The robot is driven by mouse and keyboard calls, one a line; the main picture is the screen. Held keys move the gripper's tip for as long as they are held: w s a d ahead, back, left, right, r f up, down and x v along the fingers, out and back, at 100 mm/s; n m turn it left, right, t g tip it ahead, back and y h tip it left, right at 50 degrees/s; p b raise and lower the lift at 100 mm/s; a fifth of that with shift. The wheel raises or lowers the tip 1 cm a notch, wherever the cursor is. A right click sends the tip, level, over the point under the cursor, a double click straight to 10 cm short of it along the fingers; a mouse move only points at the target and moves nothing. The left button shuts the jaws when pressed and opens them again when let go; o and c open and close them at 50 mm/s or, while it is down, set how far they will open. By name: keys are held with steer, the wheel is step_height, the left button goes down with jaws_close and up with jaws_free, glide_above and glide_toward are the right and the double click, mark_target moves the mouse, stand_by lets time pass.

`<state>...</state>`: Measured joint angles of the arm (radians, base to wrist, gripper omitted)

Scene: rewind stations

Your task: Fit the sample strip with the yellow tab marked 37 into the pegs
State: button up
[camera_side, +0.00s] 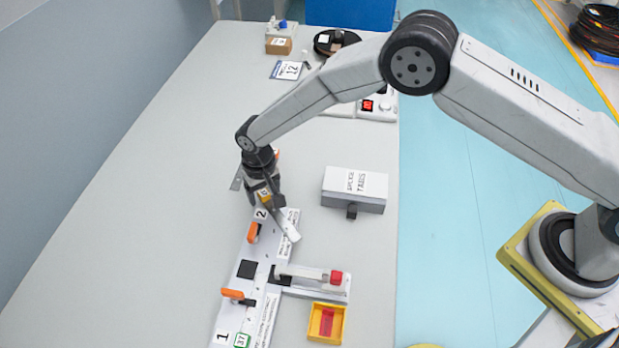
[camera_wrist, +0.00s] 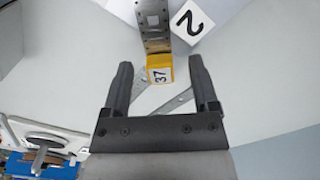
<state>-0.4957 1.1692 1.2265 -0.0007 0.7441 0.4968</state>
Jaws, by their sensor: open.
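The sample strip's yellow tab (camera_wrist: 159,72), marked 37, sits between the fingertips of my gripper (camera_wrist: 160,75) in the wrist view. The fingers stand apart, with small gaps on both sides of the tab. The grey perforated strip (camera_wrist: 152,18) runs from the tab to the top edge. In the side view, my gripper (camera_side: 265,193) is at the far end of the white fixture (camera_side: 228,310), beside the number 2 label (camera_side: 261,214).
Orange levers (camera_side: 237,294) stand on the fixture, with a red-tipped arm (camera_side: 335,278) at its right. A splice tabs box (camera_side: 354,190) and a yellow tray (camera_side: 327,323) stand to the right. The table's left side (camera_side: 130,230) is clear.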

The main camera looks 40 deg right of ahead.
steer(key=shift+c, duration=0.2)
stand_by(0.3)
jaws_close()
steer(key=shift+r, duration=0.1)
steer(key=shift+r, duration=0.75)
steer(key=s+d+r, duration=0.2)
steer(key=s+r, duration=0.3)
steer(key=s, duration=0.1)
steer(key=s+d+r, duration=0.3)
steer(key=s+r, duration=0.3)
steer(key=shift+s+d+r, duration=0.15)
steer(key=shift+s+d, duration=0.2)
steer(key=shift+s, duration=0.05)
steer(key=shift+w+a, duration=0.1)
stand_by(0.3)
